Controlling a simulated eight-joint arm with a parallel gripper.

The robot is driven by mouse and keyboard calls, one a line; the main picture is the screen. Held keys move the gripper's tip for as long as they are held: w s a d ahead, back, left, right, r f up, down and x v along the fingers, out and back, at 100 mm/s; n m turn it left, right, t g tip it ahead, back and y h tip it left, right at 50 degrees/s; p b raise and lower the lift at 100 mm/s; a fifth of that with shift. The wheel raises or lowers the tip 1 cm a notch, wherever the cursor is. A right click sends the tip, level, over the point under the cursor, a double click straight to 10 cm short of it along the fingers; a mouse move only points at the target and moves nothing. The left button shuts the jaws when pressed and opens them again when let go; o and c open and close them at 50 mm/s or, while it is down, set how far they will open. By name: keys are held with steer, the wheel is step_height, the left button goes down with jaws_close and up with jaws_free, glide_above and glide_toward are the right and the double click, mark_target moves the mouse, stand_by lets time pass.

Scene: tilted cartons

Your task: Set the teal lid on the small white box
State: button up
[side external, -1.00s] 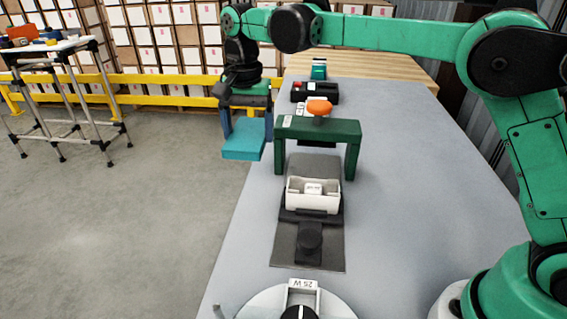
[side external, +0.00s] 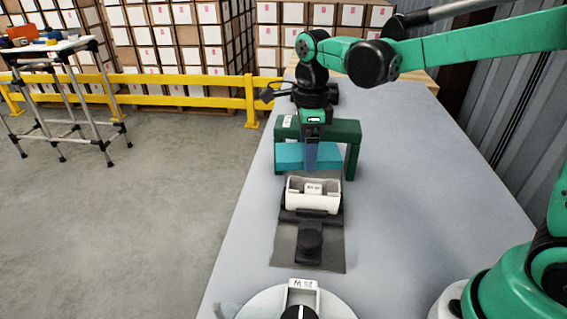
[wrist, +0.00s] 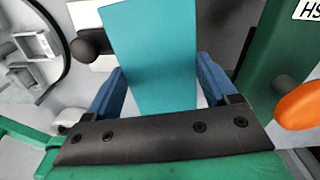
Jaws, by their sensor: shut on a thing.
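The teal lid (side external: 290,156) is held by my gripper (side external: 311,160), above the table and just behind the small white box in the side view. In the wrist view the lid (wrist: 155,55) lies between the two blue fingers of my gripper (wrist: 160,88). The small white box (side external: 313,202) sits open on a black holder, with a small labelled white piece inside it. The lid appears apart from the box; the exact height between them is hard to tell. The wrist view does not clearly show the box, and the lid covers much of the view.
A dark green arch (side external: 352,150) stands right behind the lid, close to my gripper. A round white dial (side external: 265,302) is at the table's near end. The table's right side is clear.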

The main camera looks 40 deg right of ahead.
mark_target(313, 188)
steer(key=shift+s+d+f+m, duration=0.4)
steer(key=shift+s+f+m, duration=0.3)
steer(key=shift+m, duration=0.3)
steer(key=shift+f, duration=2.5)
steer(key=shift+f, duration=0.15)
steer(key=o, duration=0.8)
steer(key=shift+c, duration=0.8)
steer(key=shift+r, duration=4.05)
